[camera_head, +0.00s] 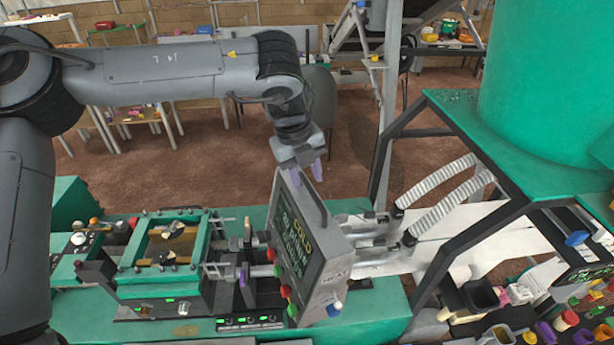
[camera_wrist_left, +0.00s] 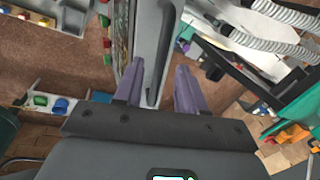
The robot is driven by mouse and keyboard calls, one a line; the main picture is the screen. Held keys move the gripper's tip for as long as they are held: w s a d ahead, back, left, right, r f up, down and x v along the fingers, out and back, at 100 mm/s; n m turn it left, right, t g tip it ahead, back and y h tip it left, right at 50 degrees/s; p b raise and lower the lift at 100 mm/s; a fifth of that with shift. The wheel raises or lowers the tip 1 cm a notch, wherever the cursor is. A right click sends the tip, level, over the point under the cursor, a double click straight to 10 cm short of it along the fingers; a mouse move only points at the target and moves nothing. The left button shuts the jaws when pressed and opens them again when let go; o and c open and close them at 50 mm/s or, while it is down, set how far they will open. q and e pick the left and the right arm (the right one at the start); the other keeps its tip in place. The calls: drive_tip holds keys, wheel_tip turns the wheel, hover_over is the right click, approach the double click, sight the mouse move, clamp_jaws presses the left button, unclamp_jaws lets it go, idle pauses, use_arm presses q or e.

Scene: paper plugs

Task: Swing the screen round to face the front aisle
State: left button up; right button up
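The screen (camera_head: 300,246) is a grey tilted panel on the green bench. Its dark face, with lettering including "COLD" and coloured knobs along its edges, points to the left and toward the camera. A dark bar handle (camera_head: 312,199) runs along its upper edge. My left gripper (camera_head: 307,175) is at the top of the screen, pointing down. In the left wrist view its two purple fingers (camera_wrist_left: 160,66) are apart, with the grey handle (camera_wrist_left: 166,48) between them. Contact with either finger cannot be told. My right gripper is in neither view.
A green-framed press (camera_head: 168,245) stands left of the screen. Ribbed hoses (camera_head: 440,185) and a black-legged frame holding a green tank (camera_head: 545,85) stand to the right. A grey post (camera_head: 388,110) rises behind. Open brown floor (camera_head: 220,165) lies beyond the bench.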

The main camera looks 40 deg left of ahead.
use_arm(q)
drive_tip(key=shift+w+d+f, duration=0.1)
drive_tip(key=shift+w+f, duration=0.05)
drive_tip(key=shift+f, duration=0.65)
clamp_jaws()
